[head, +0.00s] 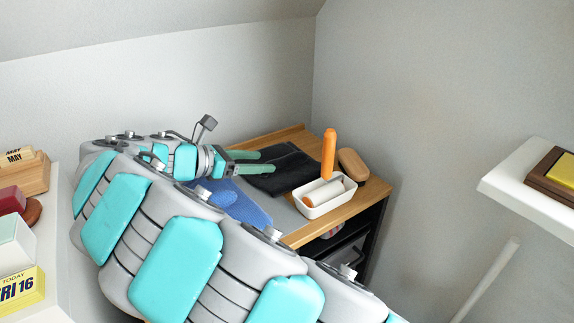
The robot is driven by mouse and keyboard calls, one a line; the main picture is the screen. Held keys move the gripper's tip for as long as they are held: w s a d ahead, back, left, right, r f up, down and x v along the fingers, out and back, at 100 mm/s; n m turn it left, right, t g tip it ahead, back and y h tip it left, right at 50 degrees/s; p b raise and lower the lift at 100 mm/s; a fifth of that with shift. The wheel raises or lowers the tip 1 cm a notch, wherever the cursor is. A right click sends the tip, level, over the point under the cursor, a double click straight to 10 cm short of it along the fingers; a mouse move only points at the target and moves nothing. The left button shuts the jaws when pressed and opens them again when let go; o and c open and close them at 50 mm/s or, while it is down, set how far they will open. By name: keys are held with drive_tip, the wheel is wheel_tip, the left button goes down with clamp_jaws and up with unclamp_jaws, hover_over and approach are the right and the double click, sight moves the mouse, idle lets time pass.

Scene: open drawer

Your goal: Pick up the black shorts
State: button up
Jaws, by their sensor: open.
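The black shorts (285,172) lie flat and folded on the wooden top of a drawer unit (350,208) in the corner. My gripper (268,162) reaches in from the left with its two green fingers apart. The fingertips are at the left side of the black shorts, over or beside their edge. I cannot tell the height of the fingers above the cloth. Nothing shows between the fingers.
A white tray (323,205) holding a light roll stands right of the shorts, with an orange upright object (328,154) and a brown rounded block (352,166) behind. Blue cloth (232,200) lies below my gripper. Walls close off the back. A white shelf (525,185) juts in at right.

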sight(277, 161)
drive_tip(key=x, duration=0.7)
drive_tip(key=shift+w+d, duration=0.1)
drive_tip(key=shift+d, duration=0.05)
drive_tip(key=shift+c, duration=0.4)
clamp_jaws()
